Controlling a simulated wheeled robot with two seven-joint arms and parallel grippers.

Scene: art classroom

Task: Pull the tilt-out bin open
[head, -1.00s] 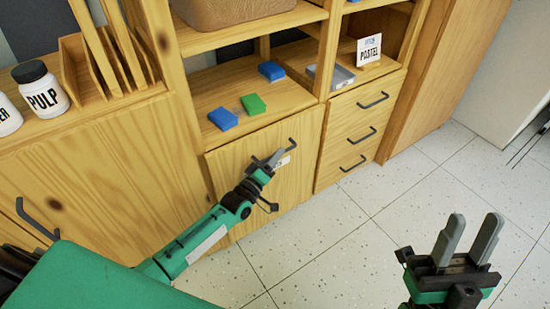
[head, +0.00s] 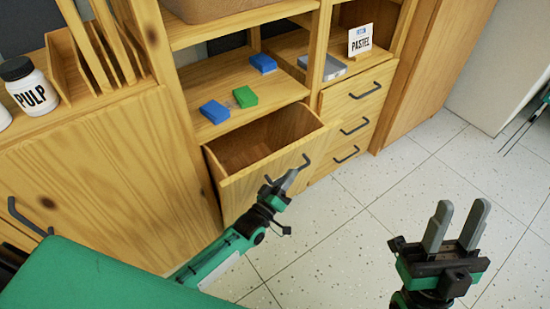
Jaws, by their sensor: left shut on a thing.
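The tilt-out bin (head: 245,190) is in the lower cabinet, left of the drawer stack. Its wooden front leans outward at the top and its hollow inside shows. Its dark handle (head: 304,163) is on the upper part of the front. My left gripper (head: 287,180) is at that handle with its fingers shut on it; the fingers hide part of the handle. My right gripper (head: 456,226) is at the lower right, fingers apart and empty, over the floor.
A shelf above the bin holds blue blocks (head: 214,111) and a green block (head: 245,97). Drawers with dark handles (head: 355,125) stand to the right. A jar marked PULP (head: 33,92) stands at the left. The tiled floor (head: 340,235) in front is clear.

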